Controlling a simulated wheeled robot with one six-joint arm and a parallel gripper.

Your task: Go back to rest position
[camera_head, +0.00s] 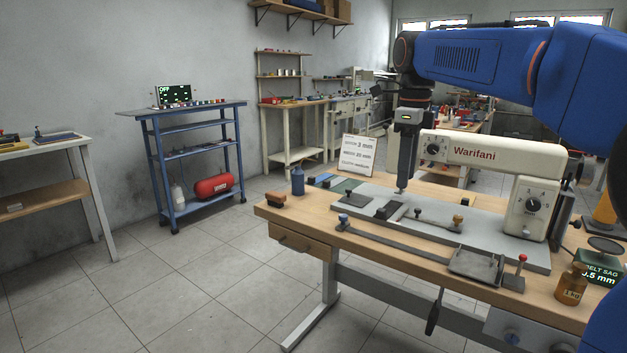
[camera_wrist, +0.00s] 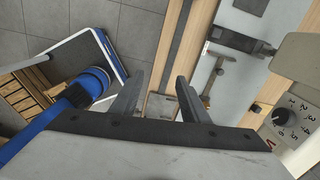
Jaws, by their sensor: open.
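My gripper (camera_head: 403,165) hangs from my blue arm, pointing down above the left end of the sewing machine's grey bed (camera_head: 375,203) in the head view. In the wrist view my gripper's two dark fingers (camera_wrist: 160,100) are apart, with nothing between them. The cream sewing machine (camera_head: 490,155), marked Warifani, stands on the wooden bench (camera_head: 300,226), close to the right of my gripper. Its numbered dial (camera_wrist: 281,116) shows at the right in the wrist view. In the head view my fingertips are partly hidden.
A blue bottle (camera_head: 298,181), a brown brush-like block (camera_head: 276,199) and a sign (camera_head: 358,155) stand on the bench. A blue cart (camera_head: 190,160) stands behind. The floor at left is clear.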

